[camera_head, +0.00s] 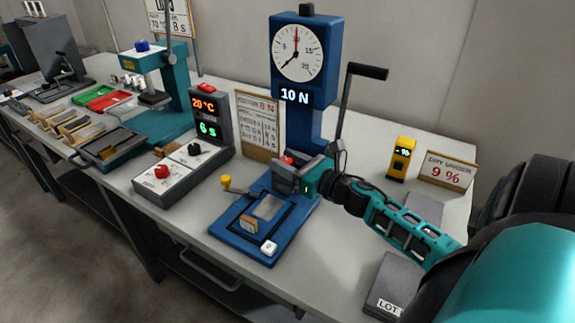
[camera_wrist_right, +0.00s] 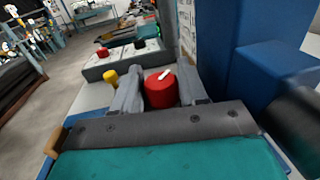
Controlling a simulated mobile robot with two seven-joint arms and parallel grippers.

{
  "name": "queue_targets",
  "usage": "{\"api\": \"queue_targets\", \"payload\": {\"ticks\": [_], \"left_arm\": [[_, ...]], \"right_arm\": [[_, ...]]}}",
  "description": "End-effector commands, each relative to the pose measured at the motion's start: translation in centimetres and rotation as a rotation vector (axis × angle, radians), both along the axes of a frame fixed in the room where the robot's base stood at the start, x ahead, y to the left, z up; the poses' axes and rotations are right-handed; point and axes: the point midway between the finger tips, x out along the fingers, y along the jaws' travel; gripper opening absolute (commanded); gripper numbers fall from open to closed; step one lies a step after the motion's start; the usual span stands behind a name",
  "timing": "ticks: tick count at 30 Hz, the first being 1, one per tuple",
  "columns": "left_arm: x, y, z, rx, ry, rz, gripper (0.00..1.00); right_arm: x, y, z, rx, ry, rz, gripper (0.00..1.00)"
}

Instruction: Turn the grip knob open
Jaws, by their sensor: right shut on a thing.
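The blue force tester (camera_head: 298,110) stands on the bench with a round dial and a display reading 10 N. Its grip knob (camera_wrist_right: 161,93) is a red cylinder with a white pointer mark on top. Only a small red part of the knob (camera_head: 289,160) shows in the head view. My right gripper (camera_head: 284,172) reaches in from the right at the front of the tester. In the wrist view its fingers stand on both sides of the knob, shut on it. My left gripper is not in view.
The tester's blue base (camera_head: 242,249) carries a white button and a small tan piece. A yellow knob (camera_head: 226,182) sticks out at its left. A black-handled lever (camera_head: 345,105) rises close to my right wrist. A control box (camera_head: 178,178) stands left; a yellow meter (camera_head: 401,158) stands right.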

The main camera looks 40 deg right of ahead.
Motion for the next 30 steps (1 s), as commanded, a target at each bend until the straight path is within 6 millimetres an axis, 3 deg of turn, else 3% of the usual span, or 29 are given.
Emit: {"api": "queue_targets", "payload": {"ticks": [8,9,10,20,26,30], "left_arm": [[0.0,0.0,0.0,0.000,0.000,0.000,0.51],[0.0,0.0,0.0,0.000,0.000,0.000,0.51],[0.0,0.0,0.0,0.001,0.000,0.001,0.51],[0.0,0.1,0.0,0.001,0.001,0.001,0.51],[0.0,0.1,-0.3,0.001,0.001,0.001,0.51],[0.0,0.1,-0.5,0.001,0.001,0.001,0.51]], "right_arm": [[0.0,0.0,0.0,0.000,0.001,0.003,0.12],[0.0,0.0,0.0,0.000,0.001,0.002,0.45],[0.0,0.0,0.0,0.000,0.001,0.002,0.47],[-0.5,-0.1,-0.1,0.001,0.002,0.001,0.47],[-3.0,-0.4,-0.2,-0.001,0.004,0.001,0.47],[-5.7,-0.8,-0.2,0.000,0.004,0.000,0.47]]}}
